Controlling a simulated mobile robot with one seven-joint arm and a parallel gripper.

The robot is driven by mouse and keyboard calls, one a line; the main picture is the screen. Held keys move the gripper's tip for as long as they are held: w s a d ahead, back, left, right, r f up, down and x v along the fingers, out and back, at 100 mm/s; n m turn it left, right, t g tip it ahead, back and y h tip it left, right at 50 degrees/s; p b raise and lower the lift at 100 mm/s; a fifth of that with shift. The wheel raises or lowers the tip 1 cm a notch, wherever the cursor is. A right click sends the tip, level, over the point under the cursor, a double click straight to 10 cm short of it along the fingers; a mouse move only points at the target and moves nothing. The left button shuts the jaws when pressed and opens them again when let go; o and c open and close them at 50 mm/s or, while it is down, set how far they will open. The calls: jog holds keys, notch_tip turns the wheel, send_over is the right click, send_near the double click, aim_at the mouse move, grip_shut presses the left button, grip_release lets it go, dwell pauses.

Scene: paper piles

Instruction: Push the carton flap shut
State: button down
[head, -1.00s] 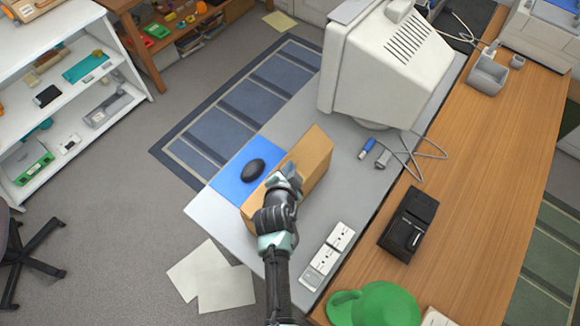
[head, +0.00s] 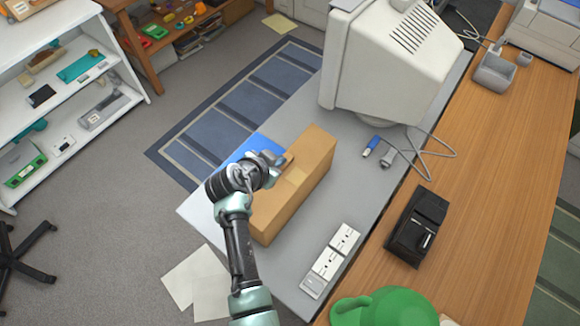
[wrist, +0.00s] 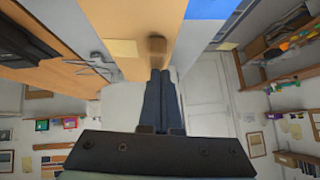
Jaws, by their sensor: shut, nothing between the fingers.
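The brown carton (head: 312,160) stands on the grey desk, with a paler tape-like patch on top. It fills the upper middle of the wrist view (wrist: 115,25). I see no flap standing upright, but my gripper hides part of the carton's left edge. My gripper (head: 279,163) reaches over that edge from the left, with its fingertips at a small brown tab (head: 289,157). In the wrist view its fingers (wrist: 160,78) are together and empty, just short of the tab (wrist: 157,45). I cannot tell whether they touch it.
A white power strip (head: 330,262) and a black device (head: 418,225) lie to the right. The desk's front left corner (head: 200,212) is clear.

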jog(key=shift+w+a+f+b, duration=0.15)
jog(key=shift+a+f+b, duration=0.1)
jog(key=shift+b, duration=0.15)
jog(key=shift+d, duration=0.15)
